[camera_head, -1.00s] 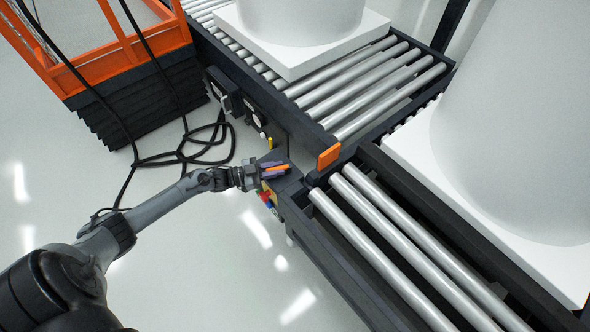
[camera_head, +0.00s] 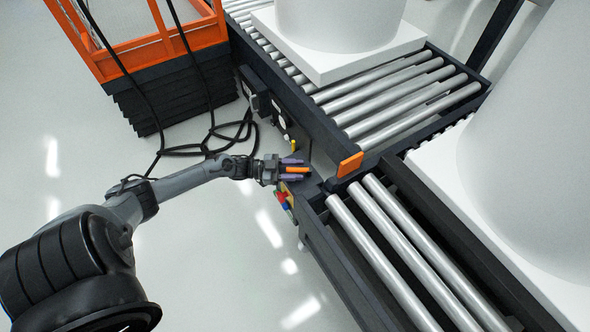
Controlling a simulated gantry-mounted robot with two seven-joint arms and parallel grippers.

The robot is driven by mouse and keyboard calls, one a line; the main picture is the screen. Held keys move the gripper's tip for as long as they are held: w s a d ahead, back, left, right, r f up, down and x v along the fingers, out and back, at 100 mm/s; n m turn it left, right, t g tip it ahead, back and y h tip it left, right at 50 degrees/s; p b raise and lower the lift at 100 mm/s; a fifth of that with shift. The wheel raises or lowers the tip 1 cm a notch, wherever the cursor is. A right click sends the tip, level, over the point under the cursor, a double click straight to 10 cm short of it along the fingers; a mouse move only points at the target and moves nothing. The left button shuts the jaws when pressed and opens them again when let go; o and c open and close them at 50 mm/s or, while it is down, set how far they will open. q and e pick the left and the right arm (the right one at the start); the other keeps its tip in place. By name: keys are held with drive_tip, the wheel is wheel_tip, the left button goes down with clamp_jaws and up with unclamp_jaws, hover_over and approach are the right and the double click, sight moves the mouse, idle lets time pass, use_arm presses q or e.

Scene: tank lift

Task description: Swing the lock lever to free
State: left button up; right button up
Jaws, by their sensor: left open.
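The lock lever looks to be the orange bar (camera_head: 297,170) at the side of the conveyor, near the joint between its two sections. My left gripper (camera_head: 303,170) reaches in from the left, and its two purple-grey fingers are open, one on each side of the orange bar. I cannot tell whether the fingers touch it. The gripper partly hides the lever's mount. My right gripper is not in view.
An orange plate (camera_head: 350,164) stands at the roller conveyor's (camera_head: 400,255) joint. White tanks on square bases stand on the rollers. Black cables (camera_head: 215,140) run from the orange lift cage (camera_head: 150,45) to the conveyor side. Red and yellow controls (camera_head: 283,197) sit just below the gripper.

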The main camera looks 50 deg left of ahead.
use_arm(q)
drive_tip(key=shift+s+a, duration=0.25)
drive_tip(key=shift+s, duration=0.1)
drive_tip(key=p+v, duration=0.3)
drive_tip(key=v, duration=0.7)
